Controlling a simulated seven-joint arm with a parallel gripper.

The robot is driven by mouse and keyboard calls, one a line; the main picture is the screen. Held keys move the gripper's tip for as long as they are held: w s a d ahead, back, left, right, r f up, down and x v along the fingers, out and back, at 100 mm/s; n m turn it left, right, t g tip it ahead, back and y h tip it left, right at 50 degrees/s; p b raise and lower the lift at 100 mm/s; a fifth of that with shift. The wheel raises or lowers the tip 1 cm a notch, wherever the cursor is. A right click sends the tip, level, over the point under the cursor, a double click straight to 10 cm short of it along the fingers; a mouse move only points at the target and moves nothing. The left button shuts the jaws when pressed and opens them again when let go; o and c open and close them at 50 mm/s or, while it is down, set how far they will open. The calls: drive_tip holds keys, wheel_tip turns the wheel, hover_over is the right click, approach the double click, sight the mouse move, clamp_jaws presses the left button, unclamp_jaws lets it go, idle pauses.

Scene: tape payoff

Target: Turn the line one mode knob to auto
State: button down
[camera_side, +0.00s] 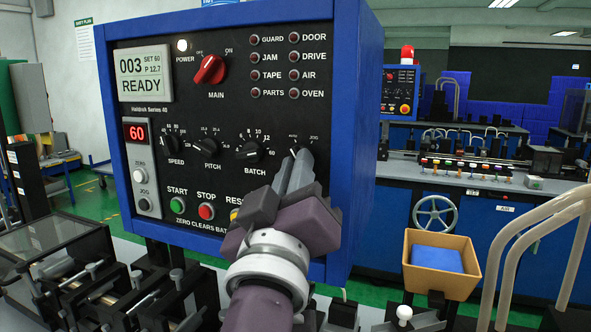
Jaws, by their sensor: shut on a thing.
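The control panel (128,95) is a black face in a blue housing, with a lit READY display (145,75). My gripper (298,165) is at the panel's lower right, its grey fingers shut on the mode knob, just below the AUTO and JOG marks (303,138). The fingers hide most of this knob, so I cannot tell which mark it points to. The mode label is hidden too.
Speed (170,143), pitch (205,148) and batch (249,152) knobs sit left of my gripper. Start (177,203) and stop (206,211) buttons are below them. The red main switch (209,70) is above. An orange bin (440,283) stands at right.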

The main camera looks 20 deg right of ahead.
drive_tip(key=shift+r, duration=0.15)
drive_tip(key=c, duration=1.5)
unclamp_jaws()
drive_tip(key=v, duration=0.7)
